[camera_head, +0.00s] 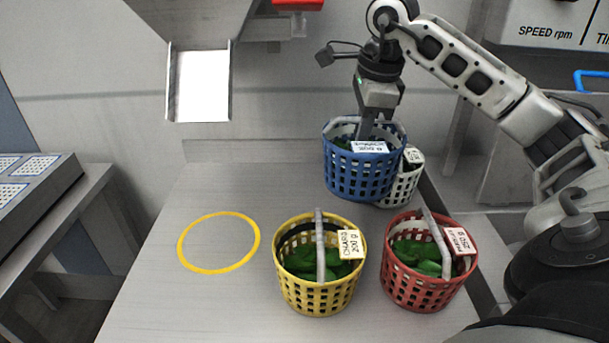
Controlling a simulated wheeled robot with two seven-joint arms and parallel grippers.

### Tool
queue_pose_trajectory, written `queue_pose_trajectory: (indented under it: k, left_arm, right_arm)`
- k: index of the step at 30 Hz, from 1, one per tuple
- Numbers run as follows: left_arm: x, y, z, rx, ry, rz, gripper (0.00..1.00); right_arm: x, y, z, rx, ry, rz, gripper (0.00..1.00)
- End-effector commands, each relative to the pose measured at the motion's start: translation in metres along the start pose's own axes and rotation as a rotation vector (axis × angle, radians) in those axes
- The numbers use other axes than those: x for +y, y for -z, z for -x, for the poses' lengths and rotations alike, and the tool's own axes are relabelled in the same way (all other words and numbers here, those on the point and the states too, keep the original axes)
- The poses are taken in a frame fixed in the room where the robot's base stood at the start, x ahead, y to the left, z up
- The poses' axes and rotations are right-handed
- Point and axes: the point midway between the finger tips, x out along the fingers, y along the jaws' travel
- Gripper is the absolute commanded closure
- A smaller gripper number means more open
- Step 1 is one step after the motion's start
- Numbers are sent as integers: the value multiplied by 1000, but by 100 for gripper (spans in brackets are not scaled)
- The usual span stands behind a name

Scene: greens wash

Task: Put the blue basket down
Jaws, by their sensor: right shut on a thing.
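The blue basket (358,178) holds green leaves and carries a white label on its rim. My right gripper (368,128) is shut on its handle, with the arm coming in from the right. The basket hangs upright in front of a white basket (402,187) and partly hides it; I cannot tell its exact height over the table. A yellow ring (219,243) is marked on the steel table (190,305) at the left and is empty. My left gripper is not in view.
A yellow basket (316,294) and a red basket (423,291), both with greens, stand at the front of the table. A metal chute (200,85) is on the back wall. The table around the ring is clear. A grey panel unit (35,195) stands at far left.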

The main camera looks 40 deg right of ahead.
Motion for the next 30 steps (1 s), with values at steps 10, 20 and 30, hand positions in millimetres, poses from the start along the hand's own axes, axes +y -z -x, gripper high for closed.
queue_pose_trajectory:
  k: [10,20,30]
  left_arm:
    - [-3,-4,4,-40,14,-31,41]
    - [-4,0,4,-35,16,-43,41]
    - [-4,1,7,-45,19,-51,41]
  right_arm:
    - [-42,-49,-56,0,-3,0,100]
    - [-56,-63,-89,-1,2,-2,100]
    - [-55,-64,-127,0,0,0,100]
